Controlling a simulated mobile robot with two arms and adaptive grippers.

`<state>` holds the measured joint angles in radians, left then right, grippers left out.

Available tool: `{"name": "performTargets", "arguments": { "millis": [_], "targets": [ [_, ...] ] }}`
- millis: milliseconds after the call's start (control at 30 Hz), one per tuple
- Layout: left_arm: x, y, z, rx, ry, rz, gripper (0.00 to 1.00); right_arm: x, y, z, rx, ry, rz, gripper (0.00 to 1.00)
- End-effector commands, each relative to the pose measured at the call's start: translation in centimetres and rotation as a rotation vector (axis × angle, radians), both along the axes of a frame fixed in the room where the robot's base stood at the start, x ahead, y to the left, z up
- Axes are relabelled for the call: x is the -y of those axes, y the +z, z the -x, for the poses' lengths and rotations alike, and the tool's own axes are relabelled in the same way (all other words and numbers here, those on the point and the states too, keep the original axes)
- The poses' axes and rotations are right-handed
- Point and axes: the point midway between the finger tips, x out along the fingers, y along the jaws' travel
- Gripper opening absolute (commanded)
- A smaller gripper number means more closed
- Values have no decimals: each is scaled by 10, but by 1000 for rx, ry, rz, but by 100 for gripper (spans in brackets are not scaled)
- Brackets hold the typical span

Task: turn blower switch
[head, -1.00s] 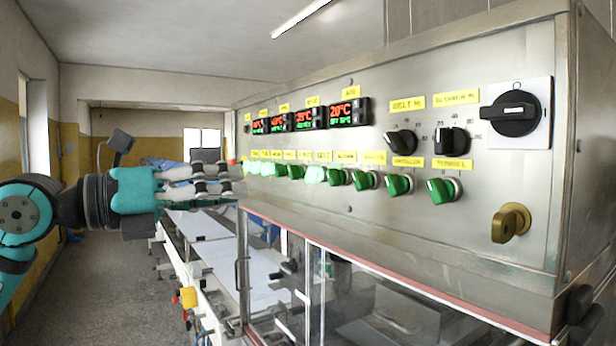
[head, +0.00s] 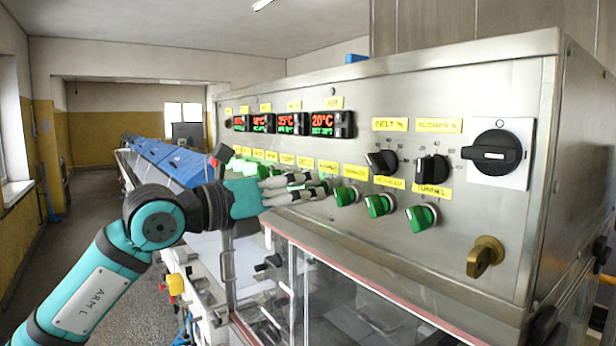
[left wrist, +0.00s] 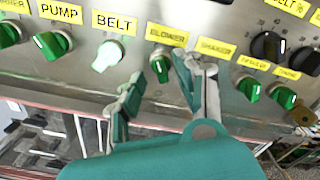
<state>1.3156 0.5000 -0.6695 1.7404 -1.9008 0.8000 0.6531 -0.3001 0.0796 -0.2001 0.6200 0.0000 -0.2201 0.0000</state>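The blower switch (left wrist: 160,68) is a dark green knob under a yellow BLOWER label (left wrist: 166,36) in the left wrist view. My left gripper (left wrist: 165,92) is open, its two fingers on either side of that knob, and nothing is held. I cannot tell whether a finger touches it. In the head view my left gripper (head: 320,187) is at the panel front, and its fingers mostly hide the blower switch. My right gripper is not in view.
The belt switch (left wrist: 107,55) glows bright green left of the blower switch; the pump switch (left wrist: 52,43) is further left. The shaker switch (head: 346,195) is close on the right. Black dials (head: 432,168) and a brass key knob (head: 485,256) are further right. A glazed enclosure (head: 350,300) lies below.

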Motion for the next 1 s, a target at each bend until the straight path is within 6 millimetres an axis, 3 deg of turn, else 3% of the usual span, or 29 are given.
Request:
{"name": "performTargets", "arguments": {
  "millis": [133,467,733,1000],
  "targets": [
    [10,1,-7,0,0,0,35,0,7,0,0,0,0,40],
    [12,-1,-9,0,0,0,35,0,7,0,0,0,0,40],
    [12,-1,-9,0,0,0,0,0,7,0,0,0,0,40],
    [12,-1,-9,2,1,-2,0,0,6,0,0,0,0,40]
  ]
}}
